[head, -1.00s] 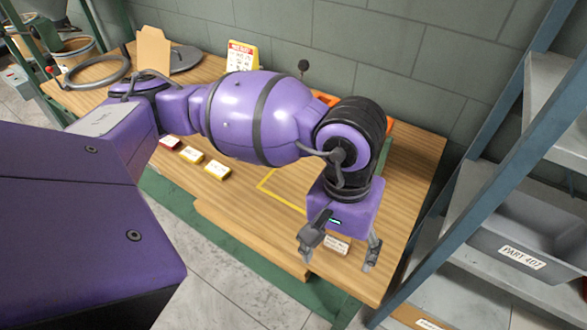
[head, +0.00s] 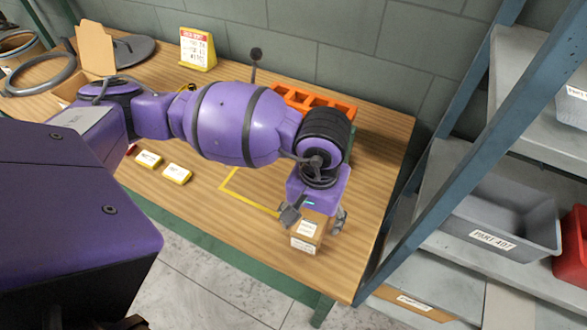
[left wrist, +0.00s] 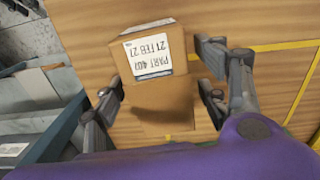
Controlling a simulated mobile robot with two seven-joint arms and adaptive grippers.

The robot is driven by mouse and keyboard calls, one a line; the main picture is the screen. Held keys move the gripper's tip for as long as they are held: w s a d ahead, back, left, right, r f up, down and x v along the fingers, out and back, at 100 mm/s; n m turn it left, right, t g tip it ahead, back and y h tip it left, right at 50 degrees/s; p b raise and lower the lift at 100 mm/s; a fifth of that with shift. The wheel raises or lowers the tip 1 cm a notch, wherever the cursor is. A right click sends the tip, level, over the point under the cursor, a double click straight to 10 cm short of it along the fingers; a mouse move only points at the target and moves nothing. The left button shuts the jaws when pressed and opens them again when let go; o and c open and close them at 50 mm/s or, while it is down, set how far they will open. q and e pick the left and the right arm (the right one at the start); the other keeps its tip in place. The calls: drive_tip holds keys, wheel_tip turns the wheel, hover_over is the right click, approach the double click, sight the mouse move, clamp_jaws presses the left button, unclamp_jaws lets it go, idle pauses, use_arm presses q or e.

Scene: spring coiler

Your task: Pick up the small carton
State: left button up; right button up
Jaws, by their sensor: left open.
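The small carton (head: 306,236) is a brown box with white labels near the front right of the wooden table. It also shows in the left wrist view (left wrist: 160,88), its label reading PART 407, 21 FEB 27. My left gripper (head: 315,217) is open and points down at the carton, one finger on each side in the head view. In the left wrist view the fingers of my left gripper (left wrist: 158,72) also lie to either side of it. I cannot tell whether they touch it. My right gripper is not in view.
A yellow outline (head: 243,198) marks the table (head: 215,225) left of the carton. An orange divided tray (head: 318,101) stands behind my arm. Small yellow boxes (head: 176,174) lie along the front. A blue-framed shelf with a grey bin (head: 505,215) stands close at the right.

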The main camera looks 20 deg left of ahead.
use_arm(q)
drive_tip(key=shift+w, duration=0.1)
clamp_jaws()
drive_tip(key=shift+r, duration=0.1)
idle(0.3)
drive_tip(key=shift+r, duration=0.15)
